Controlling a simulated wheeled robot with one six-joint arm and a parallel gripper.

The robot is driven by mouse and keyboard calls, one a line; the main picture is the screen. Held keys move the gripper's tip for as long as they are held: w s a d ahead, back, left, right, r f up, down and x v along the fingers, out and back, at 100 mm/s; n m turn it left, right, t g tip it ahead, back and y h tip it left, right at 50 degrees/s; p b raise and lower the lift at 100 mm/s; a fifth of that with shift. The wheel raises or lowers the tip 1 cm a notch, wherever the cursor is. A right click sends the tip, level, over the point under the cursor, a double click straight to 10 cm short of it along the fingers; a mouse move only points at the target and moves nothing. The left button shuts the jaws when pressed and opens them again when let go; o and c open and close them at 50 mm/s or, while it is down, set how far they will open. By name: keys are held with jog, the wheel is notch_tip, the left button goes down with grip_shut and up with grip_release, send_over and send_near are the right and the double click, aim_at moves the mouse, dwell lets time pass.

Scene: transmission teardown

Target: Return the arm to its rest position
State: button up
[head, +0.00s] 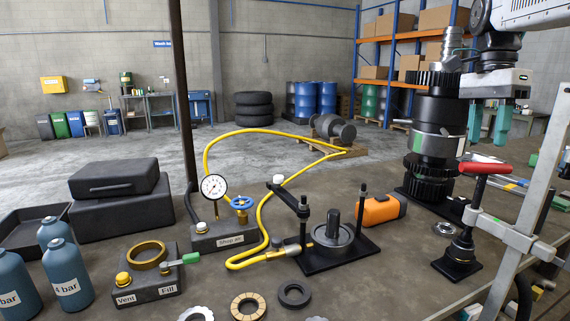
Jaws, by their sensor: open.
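My gripper (489,126) is in the upper right of the head view, below the white arm links, pointing down. Its two teal fingers are apart, with nothing seen between them. It hangs just right of the dark transmission stack (436,112), which stands upright on a black base plate. In the picture the gripper's left finger is close to the stack's edge. I cannot tell whether they touch. The fingertips appear above the red T-handle (484,167) of a black stand.
A grey metal frame (508,232) crosses the right side. The bench holds a press fixture (331,247), an orange case (384,209), a shop air block (222,236) with gauge and yellow hose, several blue bottles (68,280), and loose rings (294,295). Black cases (115,195) stand at left.

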jog(key=s+a+f+n+t, duration=0.1)
jog(key=s+a+f+n, duration=0.6)
jog(key=s+f, duration=0.3)
jog(key=s+a+f+n+t, duration=0.2)
jog(key=s+a+f+n, duration=0.4)
jog(key=s, duration=0.8)
notch_tip(320, 180, down, 4)
jog(key=n, duration=0.3)
jog(key=shift+a, duration=0.35)
